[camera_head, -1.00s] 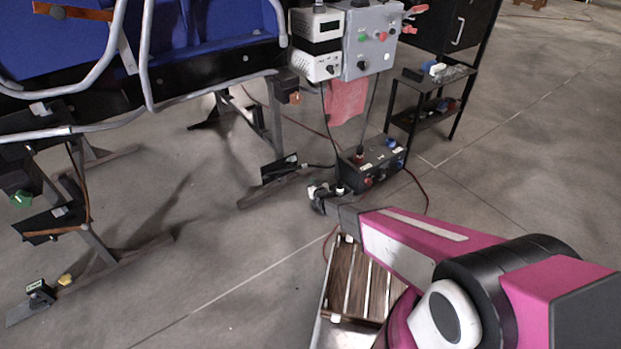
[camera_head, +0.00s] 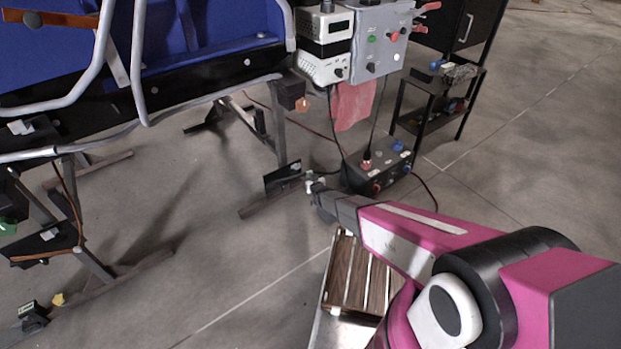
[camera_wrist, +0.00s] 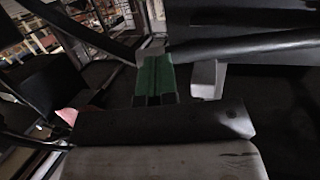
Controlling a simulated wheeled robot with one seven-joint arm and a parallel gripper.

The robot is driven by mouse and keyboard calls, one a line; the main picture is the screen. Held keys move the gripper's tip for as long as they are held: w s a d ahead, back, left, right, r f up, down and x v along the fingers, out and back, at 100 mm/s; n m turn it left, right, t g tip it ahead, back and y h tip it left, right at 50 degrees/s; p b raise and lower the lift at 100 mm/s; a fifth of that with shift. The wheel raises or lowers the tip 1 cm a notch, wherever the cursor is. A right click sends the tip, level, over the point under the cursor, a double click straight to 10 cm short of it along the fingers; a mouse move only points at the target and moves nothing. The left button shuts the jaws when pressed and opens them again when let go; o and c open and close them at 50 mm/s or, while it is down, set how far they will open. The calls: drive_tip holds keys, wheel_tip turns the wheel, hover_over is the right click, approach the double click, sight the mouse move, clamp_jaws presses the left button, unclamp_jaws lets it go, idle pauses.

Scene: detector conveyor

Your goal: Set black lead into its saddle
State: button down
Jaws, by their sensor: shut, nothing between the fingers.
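My gripper (camera_head: 313,185) is small in the head view, at the end of my pink and black arm. It is shut and empty. It appears just right of a small black plate (camera_head: 279,181) on the foot of the conveyor frame. A thin black lead (camera_head: 337,130) hangs from the white instrument towards the floor, and a dark strand runs near the plate. I cannot tell where the lead's free end lies. No saddle can be clearly identified. The wrist view is dark, with a green block (camera_wrist: 153,76) ahead beside a grey block (camera_wrist: 204,79); neither is clearly the saddle.
A black box (camera_head: 382,165) with knobs stands on the floor right of my gripper. The conveyor with blue panels (camera_head: 228,30) is above left. A black shelf stand (camera_head: 440,88) is at the right. A slatted wooden piece (camera_head: 352,275) lies in front. Open floor is at left centre.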

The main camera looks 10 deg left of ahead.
drive_tip(key=r+x, duration=0.1)
drive_tip(key=x, duration=0.5)
drive_tip(key=shift+w+a, duration=0.2)
drive_tip(key=shift+w, duration=0.15)
drive_tip(key=shift+w+a+r, duration=0.1)
drive_tip(key=s+d+r, duration=0.2)
drive_tip(key=s+d, duration=0.7)
drive_tip(key=d, duration=0.2)
drive_tip(key=shift+s+r, duration=0.35)
drive_tip(key=shift+s, duration=0.05)
drive_tip(key=shift+d, duration=0.15)
